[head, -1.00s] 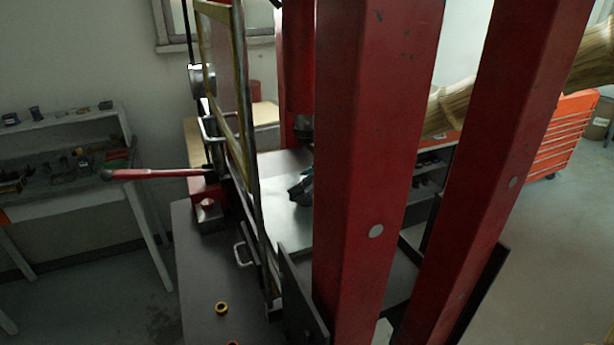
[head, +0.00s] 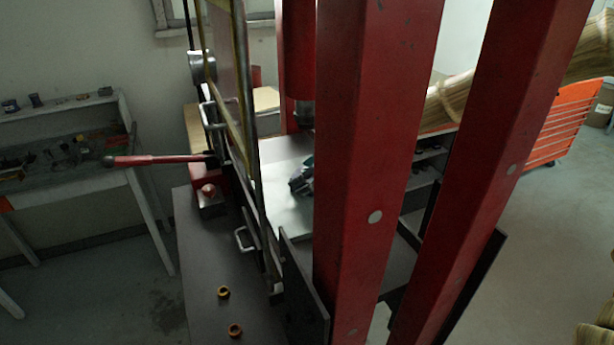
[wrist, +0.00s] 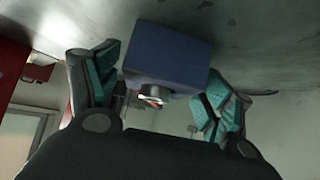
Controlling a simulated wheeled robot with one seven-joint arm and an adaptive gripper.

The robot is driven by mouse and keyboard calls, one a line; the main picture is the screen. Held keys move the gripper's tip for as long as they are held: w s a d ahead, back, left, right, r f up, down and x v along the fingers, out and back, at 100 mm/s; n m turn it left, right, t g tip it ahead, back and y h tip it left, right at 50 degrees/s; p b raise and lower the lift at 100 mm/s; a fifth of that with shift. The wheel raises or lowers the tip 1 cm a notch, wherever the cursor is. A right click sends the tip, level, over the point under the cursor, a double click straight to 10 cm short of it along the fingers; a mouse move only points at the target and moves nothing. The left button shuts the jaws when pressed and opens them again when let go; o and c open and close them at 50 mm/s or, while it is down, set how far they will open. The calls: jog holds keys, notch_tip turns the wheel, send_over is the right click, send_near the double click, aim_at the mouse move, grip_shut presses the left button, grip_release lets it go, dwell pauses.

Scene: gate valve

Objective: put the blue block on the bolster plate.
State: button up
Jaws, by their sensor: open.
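The blue block (wrist: 165,55) shows in the wrist view between the two fingers of my gripper (wrist: 165,75), against a grey metal surface. The fingers are spread, one on each side of it; the right finger is close to its side, and I cannot tell whether it touches. In the head view the bright bolster plate (head: 280,207) lies inside the red press frame. My gripper (head: 301,178) is low over this plate, partly hidden behind the front red column. The block cannot be made out in the head view.
Two red columns (head: 365,150) stand in front of the plate. A framed guard (head: 248,110) is at its left, with a red-handled lever (head: 160,160) beyond. The press ram (head: 301,70) hangs above. Brass rings (head: 223,292) lie on the dark table (head: 205,265).

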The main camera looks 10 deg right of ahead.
jog(key=shift+r, duration=0.15)
jog(key=b+v, duration=0.3)
jog(key=v, duration=0.9)
jog(key=shift+b, duration=0.4)
dwell(1.8)
